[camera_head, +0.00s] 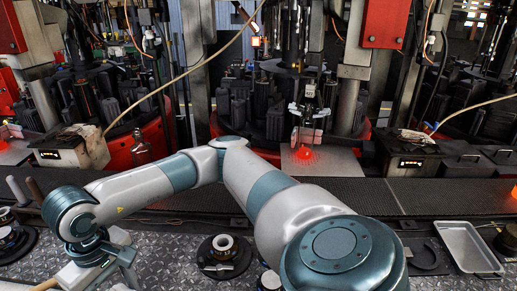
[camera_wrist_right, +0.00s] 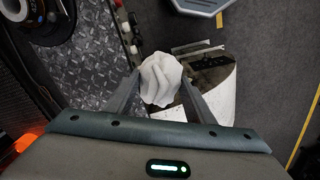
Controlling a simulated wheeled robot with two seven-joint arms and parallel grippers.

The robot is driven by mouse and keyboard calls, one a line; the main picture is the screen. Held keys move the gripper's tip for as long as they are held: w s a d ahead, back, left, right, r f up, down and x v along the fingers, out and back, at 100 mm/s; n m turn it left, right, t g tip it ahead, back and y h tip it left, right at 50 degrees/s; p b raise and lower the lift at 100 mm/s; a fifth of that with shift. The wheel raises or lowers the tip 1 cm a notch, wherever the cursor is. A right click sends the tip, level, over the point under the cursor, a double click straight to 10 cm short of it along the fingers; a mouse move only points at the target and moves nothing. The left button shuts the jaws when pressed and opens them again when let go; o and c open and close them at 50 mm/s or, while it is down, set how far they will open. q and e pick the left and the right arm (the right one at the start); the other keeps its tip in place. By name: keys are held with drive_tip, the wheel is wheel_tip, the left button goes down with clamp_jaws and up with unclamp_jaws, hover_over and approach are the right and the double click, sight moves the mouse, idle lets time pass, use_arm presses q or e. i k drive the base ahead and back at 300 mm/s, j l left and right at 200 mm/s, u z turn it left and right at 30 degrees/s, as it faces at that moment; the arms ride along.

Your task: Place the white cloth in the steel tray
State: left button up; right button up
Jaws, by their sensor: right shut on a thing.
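My right arm reaches across the head view to the lower left, where its gripper (camera_head: 118,262) is at the near left of the metal bench. In the right wrist view, this gripper (camera_wrist_right: 160,82) is shut on the crumpled white cloth (camera_wrist_right: 160,76), which bunches between the fingertips. I cannot clearly make out the cloth in the head view. The shallow steel tray (camera_head: 467,247) lies at the right end of the bench, far from the gripper, and looks empty. My left gripper is not in view.
Black round stands with pale rings (camera_head: 222,248) sit on the diamond-plate bench (camera_head: 170,236). A dark conveyor (camera_head: 350,197) runs behind it. A dark horseshoe-shaped piece (camera_head: 424,256) lies left of the tray.

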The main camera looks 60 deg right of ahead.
sight(463, 250)
drive_tip(key=z, duration=2.9)
drive_tip(key=i+l, duration=0.75)
drive_tip(key=l, duration=0.1)
